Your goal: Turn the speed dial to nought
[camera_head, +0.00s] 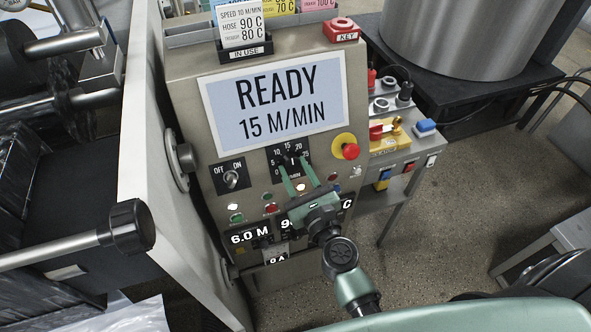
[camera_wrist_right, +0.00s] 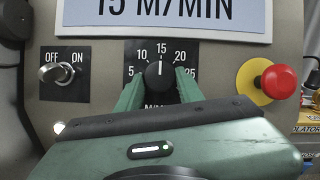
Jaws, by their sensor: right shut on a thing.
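The speed dial (camera_wrist_right: 160,73) is a black knob on a black plate marked 5 to 25 in the right wrist view. Its white pointer line points straight up at 15. In the head view the dial (camera_head: 289,157) sits below the display (camera_head: 274,97), which reads READY 15 M/MIN. My right gripper (camera_head: 292,166) is shut on the dial, one green finger on each side. The gripper body hides the lower part of the dial plate in the right wrist view. My left gripper is not in view.
An OFF/ON key switch (camera_wrist_right: 57,73) is left of the dial. A red emergency button (camera_wrist_right: 279,82) on a yellow ring is to the right. Lit number readouts (camera_head: 251,236) are below. Rollers (camera_head: 75,103) stand at the far left. Clear floor (camera_head: 445,215) lies right.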

